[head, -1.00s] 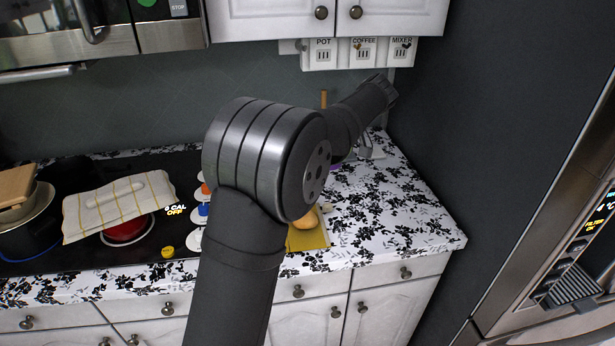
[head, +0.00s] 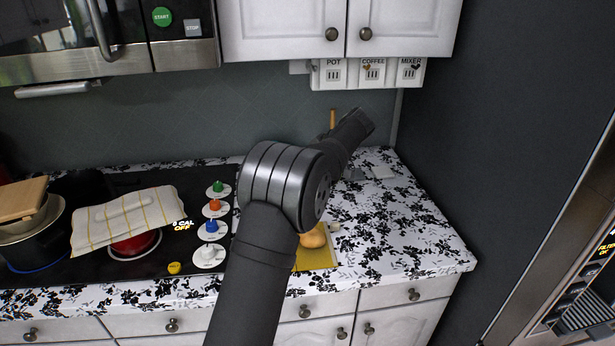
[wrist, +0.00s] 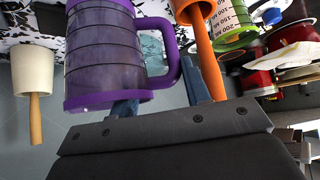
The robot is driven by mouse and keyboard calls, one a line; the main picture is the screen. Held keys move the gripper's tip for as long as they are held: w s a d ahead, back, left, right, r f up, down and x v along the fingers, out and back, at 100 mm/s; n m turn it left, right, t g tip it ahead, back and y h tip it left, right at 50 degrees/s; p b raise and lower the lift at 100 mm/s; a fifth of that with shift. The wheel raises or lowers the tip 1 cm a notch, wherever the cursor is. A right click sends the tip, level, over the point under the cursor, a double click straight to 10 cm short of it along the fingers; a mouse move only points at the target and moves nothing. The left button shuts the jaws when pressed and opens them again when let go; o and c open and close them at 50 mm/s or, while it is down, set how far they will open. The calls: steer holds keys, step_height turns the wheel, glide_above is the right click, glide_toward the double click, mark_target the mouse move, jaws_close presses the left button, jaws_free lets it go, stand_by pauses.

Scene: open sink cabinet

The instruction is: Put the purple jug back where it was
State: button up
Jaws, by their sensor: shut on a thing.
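The purple jug (wrist: 104,62) is large in the wrist view, a clear ringed body with purple rims and a purple handle (wrist: 172,58). My gripper (wrist: 160,88) is shut on the jug at its handle side, with one finger near the body and the other beyond the handle. The exact contact is partly hidden. The wrist picture looks upside down, so I cannot tell how the jug is tilted or whether it touches the counter. In the head view my arm hides the jug and fingers.
Close to the jug are a white-headed tool with a wooden handle (wrist: 33,72), an orange utensil (wrist: 206,50) and a measuring cup (wrist: 234,22). In the head view, a yellow board (head: 318,257), stove knobs (head: 210,229) and a towel (head: 128,217) lie around. The right counter (head: 405,220) is mostly clear.

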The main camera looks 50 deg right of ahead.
steer(key=shift+w+f, duration=0.25)
steer(key=shift+f, duration=1.9)
steer(key=o, duration=1.3)
steer(key=shift+f, duration=0.1)
steer(key=shift+r, duration=0.2)
steer(key=v, duration=1.2)
